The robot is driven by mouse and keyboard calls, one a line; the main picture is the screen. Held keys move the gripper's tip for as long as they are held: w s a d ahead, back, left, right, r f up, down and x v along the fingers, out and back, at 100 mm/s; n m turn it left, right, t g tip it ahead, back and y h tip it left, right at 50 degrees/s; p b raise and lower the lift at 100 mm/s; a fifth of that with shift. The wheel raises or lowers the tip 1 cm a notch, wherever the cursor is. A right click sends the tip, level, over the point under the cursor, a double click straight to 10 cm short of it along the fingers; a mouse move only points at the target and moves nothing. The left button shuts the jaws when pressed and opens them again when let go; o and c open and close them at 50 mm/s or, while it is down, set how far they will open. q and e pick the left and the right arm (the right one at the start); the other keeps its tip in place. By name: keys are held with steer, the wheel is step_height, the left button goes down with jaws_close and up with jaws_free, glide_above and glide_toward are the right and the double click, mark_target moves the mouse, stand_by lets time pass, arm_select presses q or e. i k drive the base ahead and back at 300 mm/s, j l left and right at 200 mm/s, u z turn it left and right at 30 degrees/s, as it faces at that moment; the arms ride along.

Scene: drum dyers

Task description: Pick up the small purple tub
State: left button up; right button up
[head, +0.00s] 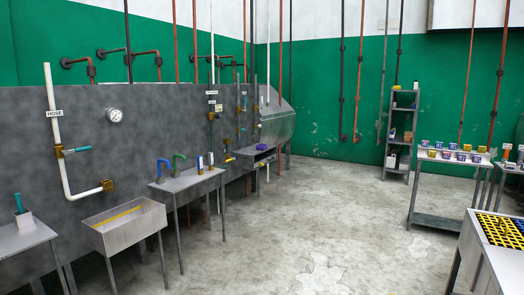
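Several small tubs, some purple with pale parts and some yellow, stand in rows on a metal stand (437,187) at the right. One purple tub (425,144) is at the left end of the back row. They are too small and far off to tell which one is the small purple tub. A separate purple object (261,147) sits on a low grey table under the metal drum; its exact shape is unclear. Neither of my grippers is in view.
Metal tables and a shallow sink (125,224) line the grey wall panel at left. A grey shelf rack (402,130) stands against the green wall. A tray (503,231) with yellow and dark cells is at right front. The middle concrete floor is clear.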

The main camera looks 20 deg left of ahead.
mark_target(262, 147)
steer(key=u, duration=0.45)
steer(key=i, duration=5.95)
